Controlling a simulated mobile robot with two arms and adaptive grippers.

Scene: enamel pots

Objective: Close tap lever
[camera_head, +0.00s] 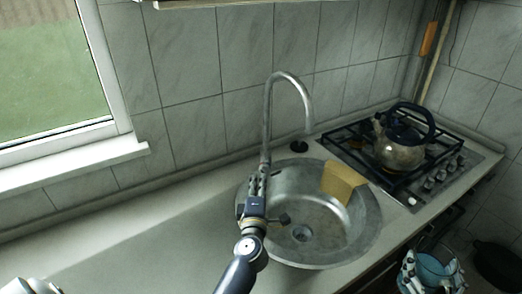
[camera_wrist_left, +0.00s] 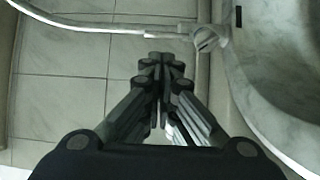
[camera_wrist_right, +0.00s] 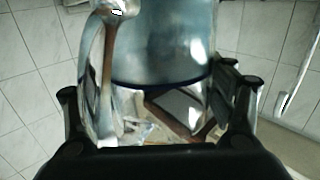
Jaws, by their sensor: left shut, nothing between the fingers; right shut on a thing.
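The tap (camera_head: 268,115) has a tall curved metal spout and stands at the back left rim of the sink (camera_head: 365,235). My left gripper (camera_head: 259,182) is shut and empty in front of the tap's lower part, covering it in the head view. In the left wrist view its closed fingertips (camera_wrist_left: 160,60) point towards the tap's base (camera_wrist_left: 208,38), apart from it in the picture. I cannot clearly make out the lever. My right gripper (camera_wrist_right: 158,95) is shut on a shiny bluish vessel with a handle (camera_wrist_right: 165,45), low at the right, off the counter.
A yellowish sponge or cloth (camera_head: 342,181) sits at the sink's right side. A kettle (camera_head: 400,145) stands on the stove (camera_head: 440,178) right of the sink. A window (camera_head: 55,75) is at the left.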

